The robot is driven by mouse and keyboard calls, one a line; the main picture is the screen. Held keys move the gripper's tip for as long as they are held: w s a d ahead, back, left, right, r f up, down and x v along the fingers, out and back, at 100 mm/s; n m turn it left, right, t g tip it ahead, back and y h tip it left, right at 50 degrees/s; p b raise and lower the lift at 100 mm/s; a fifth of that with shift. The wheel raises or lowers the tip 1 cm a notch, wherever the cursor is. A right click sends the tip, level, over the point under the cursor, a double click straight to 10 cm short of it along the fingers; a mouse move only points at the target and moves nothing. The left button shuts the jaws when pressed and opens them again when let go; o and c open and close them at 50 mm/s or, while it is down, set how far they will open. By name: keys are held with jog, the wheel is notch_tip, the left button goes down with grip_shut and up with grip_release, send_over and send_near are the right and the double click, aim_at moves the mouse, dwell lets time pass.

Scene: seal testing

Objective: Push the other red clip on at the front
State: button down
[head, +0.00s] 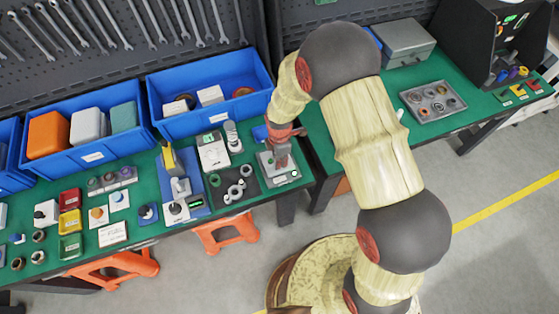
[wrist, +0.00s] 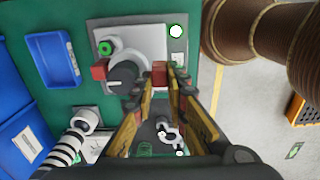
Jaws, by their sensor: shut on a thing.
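My gripper (wrist: 163,84) is shut on a red clip (wrist: 160,73), which shows at its fingertips beside the round dark part of the grey test fixture (wrist: 140,40). Another red clip (wrist: 99,72) sits at the opposite side of that dark round part (wrist: 122,77). The fingers hide part of the held clip, so I cannot tell whether it is seated. In the head view my gripper (head: 281,152) points down over the fixture (head: 285,178) at the right end of the left bench, and hides much of it.
A black mat with grey rings (head: 234,186) lies left of the fixture. A small blue tray (wrist: 52,58) and a striped cylinder (wrist: 65,152) are close by. A large blue bin (head: 208,112) stands behind. A gap separates this bench from the right bench, which holds a grey tray (head: 433,103).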

jog(key=shift+w+a+r, duration=0.15)
jog(key=shift+w+r, duration=0.2)
jog(key=shift+w, duration=0.4)
jog(key=c, duration=1.7)
grip_release()
jog(key=shift+f, duration=0.1)
jog(key=shift+s+r+p, duration=0.15)
jog(key=shift+r+p, duration=0.9)
jog(key=shift+r, duration=0.6)
jog(key=shift+s+r+p, duration=0.15)
jog(key=shift+r+p, duration=0.85)
jog(key=shift+r, duration=0.65)
